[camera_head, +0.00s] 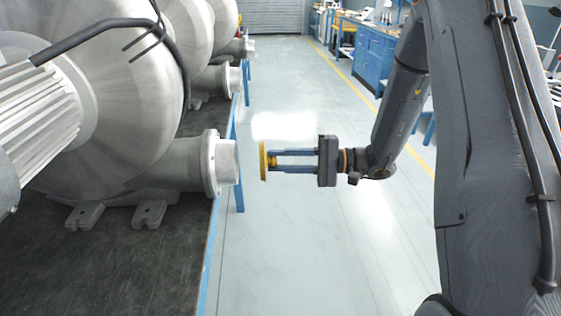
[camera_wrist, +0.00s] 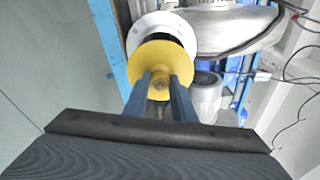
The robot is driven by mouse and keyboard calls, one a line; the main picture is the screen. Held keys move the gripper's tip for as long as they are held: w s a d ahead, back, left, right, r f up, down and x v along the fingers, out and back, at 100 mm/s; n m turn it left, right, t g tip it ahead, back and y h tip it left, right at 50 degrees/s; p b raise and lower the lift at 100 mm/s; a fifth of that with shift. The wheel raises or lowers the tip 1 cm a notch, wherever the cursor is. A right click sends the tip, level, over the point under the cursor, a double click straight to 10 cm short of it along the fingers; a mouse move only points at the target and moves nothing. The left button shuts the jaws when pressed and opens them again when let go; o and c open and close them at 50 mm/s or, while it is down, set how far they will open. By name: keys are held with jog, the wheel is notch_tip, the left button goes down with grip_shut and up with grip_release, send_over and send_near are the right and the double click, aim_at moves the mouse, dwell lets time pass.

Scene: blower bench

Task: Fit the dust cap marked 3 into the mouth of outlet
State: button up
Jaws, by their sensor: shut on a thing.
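A yellow dust cap (camera_head: 264,161) is held by its knob between the blue fingers of my gripper (camera_head: 275,161), facing left. In the wrist view the yellow cap (camera_wrist: 161,62) shows its back and knob, with my gripper's fingertips (camera_wrist: 160,84) shut on the knob. No number is readable on the cap. The nearest blower's outlet (camera_head: 222,163) is a pale flanged pipe end to the left of the cap, at about the same height, with a clear gap between them. In the wrist view the outlet flange (camera_wrist: 162,28) shows behind the cap, which hides part of its dark mouth.
The nearest blower (camera_head: 110,100) stands on a dark bench top (camera_head: 120,260) with a blue edge. More blowers with outlets (camera_head: 232,80) stand farther back along the bench. The floor (camera_head: 300,250) beneath the gripper is clear. Blue cabinets (camera_head: 370,55) stand at the back right.

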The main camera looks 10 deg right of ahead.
jog(key=shift+a, duration=2.45)
jog(key=shift+w+a, duration=0.1)
jog(key=shift+a, duration=0.8)
jog(key=o, duration=1.1)
jog(key=shift+o, duration=0.2)
jog(key=s+d, duration=0.1)
jog(key=d, duration=0.6)
jog(key=shift+s+d+b, duration=0.2)
jog(key=shift+d+b, duration=0.15)
jog(key=shift+b, duration=0.05)
